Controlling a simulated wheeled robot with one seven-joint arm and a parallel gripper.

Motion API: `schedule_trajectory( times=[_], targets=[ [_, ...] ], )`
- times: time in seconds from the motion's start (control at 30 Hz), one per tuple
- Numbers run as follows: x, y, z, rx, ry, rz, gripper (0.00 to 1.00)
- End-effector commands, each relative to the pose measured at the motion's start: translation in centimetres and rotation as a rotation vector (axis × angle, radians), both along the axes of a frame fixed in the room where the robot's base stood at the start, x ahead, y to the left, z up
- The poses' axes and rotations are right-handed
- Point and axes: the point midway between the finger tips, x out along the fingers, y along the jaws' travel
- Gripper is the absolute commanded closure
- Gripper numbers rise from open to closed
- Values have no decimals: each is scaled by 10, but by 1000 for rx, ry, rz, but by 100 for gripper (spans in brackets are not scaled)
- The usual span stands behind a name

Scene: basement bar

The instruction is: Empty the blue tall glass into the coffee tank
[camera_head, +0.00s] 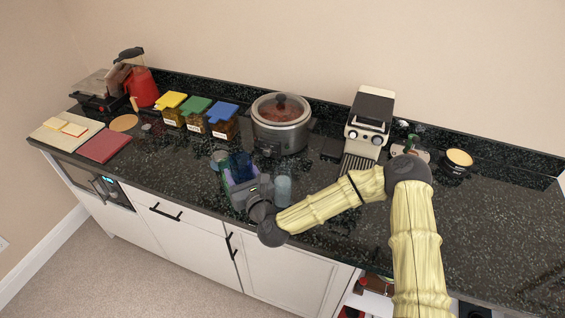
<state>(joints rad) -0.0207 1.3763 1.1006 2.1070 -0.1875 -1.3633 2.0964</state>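My gripper (243,185) is over the counter left of the middle, its fingers pointing away from me. A dark blue glass (240,163) shows at its fingertips, partly hidden by them. I cannot tell whether the fingers hold it or are only around it. A pale blue, clear glass (283,188) stands just right of my gripper. The coffee machine (369,123), white and black with two round dials, stands at the back, right of the slow cooker. I cannot clearly make out its tank or any liquid in the glasses.
A slow cooker (281,124) stands behind my gripper. A small cup (458,160) stands right of the coffee machine. The right end of the counter (490,215) is mostly clear.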

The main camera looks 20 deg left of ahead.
Motion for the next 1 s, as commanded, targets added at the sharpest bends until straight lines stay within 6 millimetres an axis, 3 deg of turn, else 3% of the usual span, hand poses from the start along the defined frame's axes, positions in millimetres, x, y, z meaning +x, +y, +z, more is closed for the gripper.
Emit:
schedule_trajectory(
  times=[0.27, 0.73, 1.0],
  targets=[
    [0, 0, 2, 2, -1, 0, 83],
    [0, 0, 55, 3, 1, 0, 83],
    [0, 0, 61, 2, 1, 0, 83]
  ],
)
